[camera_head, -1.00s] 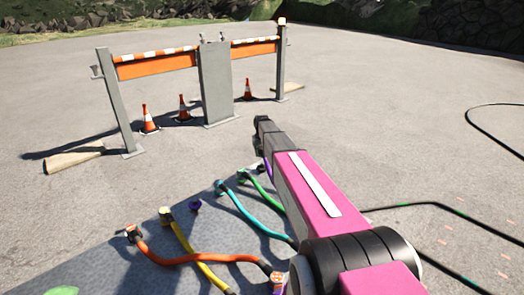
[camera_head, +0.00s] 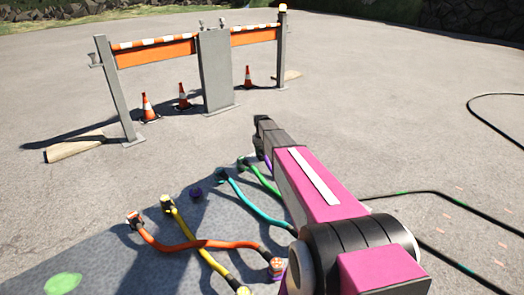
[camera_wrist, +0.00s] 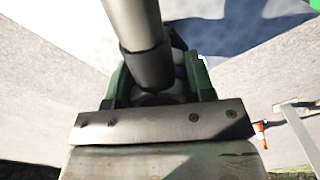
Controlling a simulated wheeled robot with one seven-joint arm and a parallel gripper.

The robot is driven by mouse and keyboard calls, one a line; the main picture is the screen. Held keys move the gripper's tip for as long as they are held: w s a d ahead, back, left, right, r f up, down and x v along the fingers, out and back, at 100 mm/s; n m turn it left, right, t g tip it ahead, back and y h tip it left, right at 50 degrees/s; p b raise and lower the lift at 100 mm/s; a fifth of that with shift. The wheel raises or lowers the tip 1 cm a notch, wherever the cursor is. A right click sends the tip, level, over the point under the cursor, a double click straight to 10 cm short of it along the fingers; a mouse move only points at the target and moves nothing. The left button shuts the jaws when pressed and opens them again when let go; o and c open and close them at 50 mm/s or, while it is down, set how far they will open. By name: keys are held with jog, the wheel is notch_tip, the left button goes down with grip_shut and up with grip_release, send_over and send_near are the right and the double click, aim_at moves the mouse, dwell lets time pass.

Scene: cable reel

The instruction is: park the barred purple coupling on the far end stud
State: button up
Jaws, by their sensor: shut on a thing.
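My gripper (camera_head: 262,139) is out ahead at the end of my arm, above the far edge of the grey mat and short of the barrier. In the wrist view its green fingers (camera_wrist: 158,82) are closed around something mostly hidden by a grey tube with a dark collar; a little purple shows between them. A purple strand (camera_head: 268,164) hangs just below the gripper in the head view. The coupling's bars cannot be made out. The barrier's left post (camera_head: 117,95) has a small stud-like piece near its top. Two small fittings (camera_head: 212,23) top the grey central panel (camera_head: 215,72).
Orange, yellow, teal and green cables lie on the mat (camera_head: 105,258), with a small purple piece (camera_head: 196,195) among them. Traffic cones (camera_head: 148,108) stand by the barrier. Black hoses (camera_head: 420,193) lie to the right. The pavement between mat and barrier is clear.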

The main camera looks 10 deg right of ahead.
jog(key=shift+f, duration=0.45)
dwell(0.4)
jog(key=o, duration=1.1)
notch_tip(320, 180, up, 11)
jog(key=shift+f, duration=0.1)
